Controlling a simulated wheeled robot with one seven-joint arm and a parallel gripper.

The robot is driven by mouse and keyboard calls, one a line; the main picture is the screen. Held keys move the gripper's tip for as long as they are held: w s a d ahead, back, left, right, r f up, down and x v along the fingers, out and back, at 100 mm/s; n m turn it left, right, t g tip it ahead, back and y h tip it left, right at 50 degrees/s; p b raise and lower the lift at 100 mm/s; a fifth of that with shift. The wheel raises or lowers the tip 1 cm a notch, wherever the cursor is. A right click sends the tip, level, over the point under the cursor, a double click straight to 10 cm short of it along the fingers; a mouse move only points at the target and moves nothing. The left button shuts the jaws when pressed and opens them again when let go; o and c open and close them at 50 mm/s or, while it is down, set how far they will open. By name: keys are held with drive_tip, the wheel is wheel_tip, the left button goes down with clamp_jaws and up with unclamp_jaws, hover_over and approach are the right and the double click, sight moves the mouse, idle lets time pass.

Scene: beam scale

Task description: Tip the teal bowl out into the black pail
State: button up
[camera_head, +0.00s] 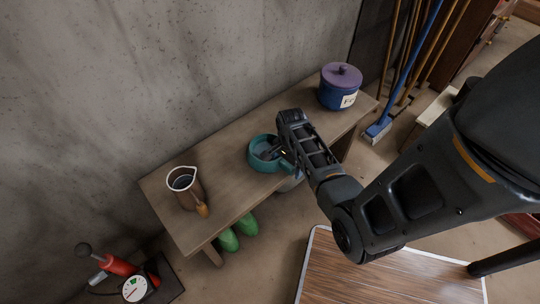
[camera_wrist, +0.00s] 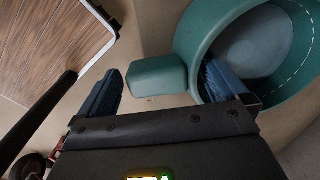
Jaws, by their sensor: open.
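The teal bowl (camera_head: 256,144) stands upright on the wooden bench, and it fills the right of the wrist view (camera_wrist: 194,42). A blocky teal handle (camera_wrist: 158,76) sticks out from its side. A pale grey-teal round surface shows inside; I cannot tell if it is contents or the bottom. My gripper (camera_head: 278,155) is at the bowl's near right side. In the wrist view my gripper (camera_wrist: 162,84) is open, with one finger at or inside the bowl's rim and the other beyond the handle, which sits between them. I cannot make out a black pail.
The bench (camera_head: 222,195) also holds a brown jug (camera_head: 190,194) at left and a blue pot with a purple lid (camera_head: 340,88) at right. A wood-topped table (camera_head: 345,275) stands in front. A concrete wall is behind.

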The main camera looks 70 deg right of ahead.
drive_tip(key=shift+c, duration=0.5)
drive_tip(key=c, duration=1.3)
